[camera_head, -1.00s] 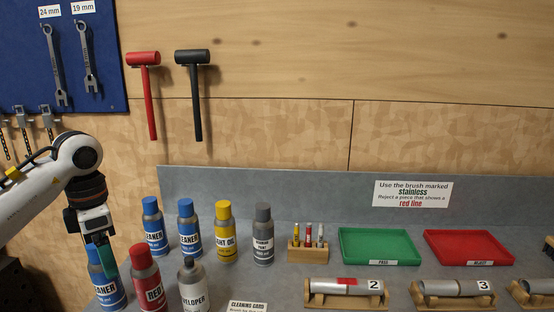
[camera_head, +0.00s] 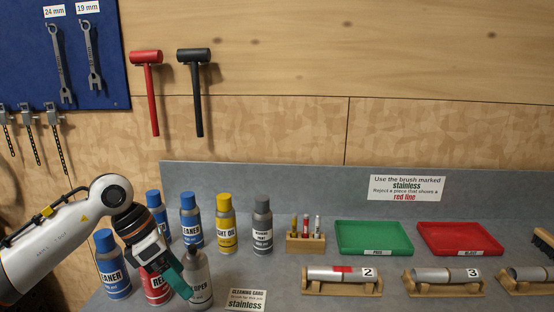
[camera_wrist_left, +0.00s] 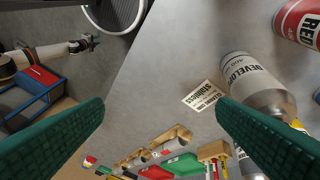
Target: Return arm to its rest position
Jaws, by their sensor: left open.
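My left arm comes in from the left of the head view, bent at a white joint. My left gripper (camera_head: 176,280) hangs over the front of the bench, in front of the red can (camera_head: 157,288) and beside the silver developer can (camera_head: 197,279), hiding part of both. In the left wrist view its two green fingers (camera_wrist_left: 160,112) are wide apart with nothing between them. The developer can (camera_wrist_left: 255,85) lies beyond the right finger there; I cannot tell if they touch. A white arm with a small dark gripper (camera_wrist_left: 88,43), apparently my right, shows far off.
Blue cleaner cans (camera_head: 113,265), a yellow oil can (camera_head: 226,224) and a grey-capped can (camera_head: 262,225) crowd the left of the bench. A cleaning card (camera_head: 246,299) lies in front. Green (camera_head: 374,252) and red (camera_head: 460,254) trays and numbered tubes on wooden cradles (camera_head: 341,288) stand right.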

